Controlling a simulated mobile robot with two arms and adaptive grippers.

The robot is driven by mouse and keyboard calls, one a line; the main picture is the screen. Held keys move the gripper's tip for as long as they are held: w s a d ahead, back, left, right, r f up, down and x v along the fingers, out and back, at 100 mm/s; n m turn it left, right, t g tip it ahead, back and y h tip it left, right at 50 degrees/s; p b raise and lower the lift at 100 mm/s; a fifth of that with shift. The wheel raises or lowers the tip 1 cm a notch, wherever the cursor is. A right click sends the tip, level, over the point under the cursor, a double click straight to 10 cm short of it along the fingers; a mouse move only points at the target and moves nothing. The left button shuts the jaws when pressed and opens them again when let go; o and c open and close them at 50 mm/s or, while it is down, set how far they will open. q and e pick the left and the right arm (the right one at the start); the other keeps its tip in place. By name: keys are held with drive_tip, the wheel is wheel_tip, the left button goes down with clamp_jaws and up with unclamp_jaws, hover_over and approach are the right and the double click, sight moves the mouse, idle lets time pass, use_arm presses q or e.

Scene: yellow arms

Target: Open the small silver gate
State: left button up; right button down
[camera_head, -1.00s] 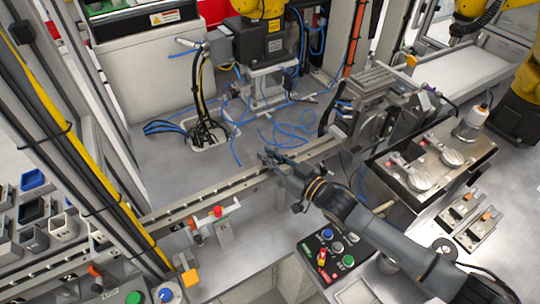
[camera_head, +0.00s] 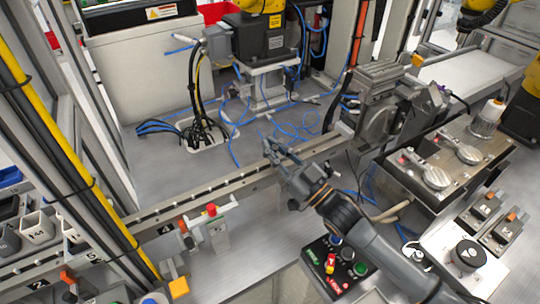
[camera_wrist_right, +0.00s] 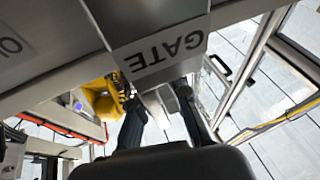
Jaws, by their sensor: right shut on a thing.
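The small silver gate (camera_wrist_right: 165,55) shows in the right wrist view as a metal piece with the word GATE upside down on it. My right gripper (camera_wrist_right: 158,108) has its two dark fingers on either side of a narrow silver part below that label, and is shut on it. In the head view my right gripper (camera_head: 272,150) is at the long metal rail (camera_head: 180,212), its fingertips at the rail's far side. There the gate itself is hard to make out, partly hidden by the fingers. My left gripper is not in view.
A button box (camera_head: 338,268) lies below my right arm. A silver fixture with round handles (camera_head: 450,165) stands to the right. A red-knobbed bracket (camera_head: 211,210) sits on the rail's near side. Loose blue cables (camera_head: 290,130) lie behind the gripper. The floor plate (camera_head: 160,180) left of it is clear.

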sight(275, 146)
drive_tip(key=shift+s+f, duration=0.1)
drive_tip(key=shift+f, duration=0.45)
drive_tip(key=c, duration=1.5)
unclamp_jaws()
drive_tip(key=shift+d, duration=0.15)
drive_tip(key=shift+o, duration=0.9)
drive_tip(key=shift+s+d+r, duration=0.15)
drive_tip(key=shift+d+r, duration=0.05)
drive_tip(key=shift+r, duration=0.1)
drive_tip(key=shift+a+r, duration=0.1)
drive_tip(key=shift+a, duration=0.05)
drive_tip(key=shift+r, duration=0.25)
wheel_tip(275, 146, up, 9)
drive_tip(key=shift+r, duration=0.15)
